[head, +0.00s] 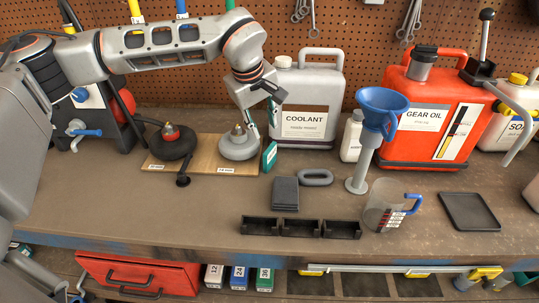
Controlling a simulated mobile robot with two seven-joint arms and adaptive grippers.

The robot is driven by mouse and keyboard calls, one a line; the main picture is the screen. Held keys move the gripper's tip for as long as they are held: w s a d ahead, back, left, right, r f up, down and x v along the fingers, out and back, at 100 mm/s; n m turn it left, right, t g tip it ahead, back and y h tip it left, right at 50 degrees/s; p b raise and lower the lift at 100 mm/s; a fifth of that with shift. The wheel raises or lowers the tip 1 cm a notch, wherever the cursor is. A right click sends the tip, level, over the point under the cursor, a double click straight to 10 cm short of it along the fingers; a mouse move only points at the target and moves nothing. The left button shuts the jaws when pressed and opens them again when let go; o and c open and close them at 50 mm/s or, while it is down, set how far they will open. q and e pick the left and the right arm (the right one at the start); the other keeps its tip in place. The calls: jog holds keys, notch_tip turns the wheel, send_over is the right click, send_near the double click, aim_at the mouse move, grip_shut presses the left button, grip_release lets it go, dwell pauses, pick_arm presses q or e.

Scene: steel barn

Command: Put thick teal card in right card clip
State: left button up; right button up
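The thick teal card (269,157) is upright and seen at a slant, beside the right edge of the wooden board. My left gripper (269,132) reaches down from above, with its fingertips at the card's top edge, and appears shut on it. Whether the card's lower edge touches the bench is unclear. Three black card clips stand in a row near the bench front: the left clip (260,226), the middle clip (300,228) and the right card clip (342,230). The right clip looks empty. My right gripper is not in view.
A dark grey block (285,194) and a grey ring (316,177) lie between the card and the clips. A measuring jug (383,212) stands right of the right clip, with a blue funnel (382,105) behind. The coolant can (307,100) stands behind the card.

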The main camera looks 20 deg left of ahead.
aim_at(270, 148)
pick_arm(q)
jog(key=n, duration=0.4)
jog(key=f+n, duration=0.1)
jog(key=n, duration=0.3)
jog(key=w+n, duration=0.1)
jog(key=n, duration=0.3)
jog(key=shift+d+f+p, duration=0.15)
jog(key=shift+p, duration=0.25)
jog(key=n, duration=0.7)
jog(key=shift+w+f+g, duration=0.2)
jog(key=shift+f+g, duration=0.1)
jog(key=shift+f, duration=0.1)
jog(key=n, duration=0.5)
jog(key=shift+w+d+f+p, duration=0.15)
jog(key=shift+f+p, duration=0.2)
jog(key=shift+p, duration=0.05)
jog(key=shift+w+f+n, duration=0.25)
jog(key=shift+f+n, duration=0.05)
jog(key=shift+f, duration=0.75)
jog(key=p+x, duration=0.1)
jog(key=x, duration=0.4)
jog(key=shift+a+f, duration=0.25)
jog(key=shift+f, duration=0.1)
grip_shut()
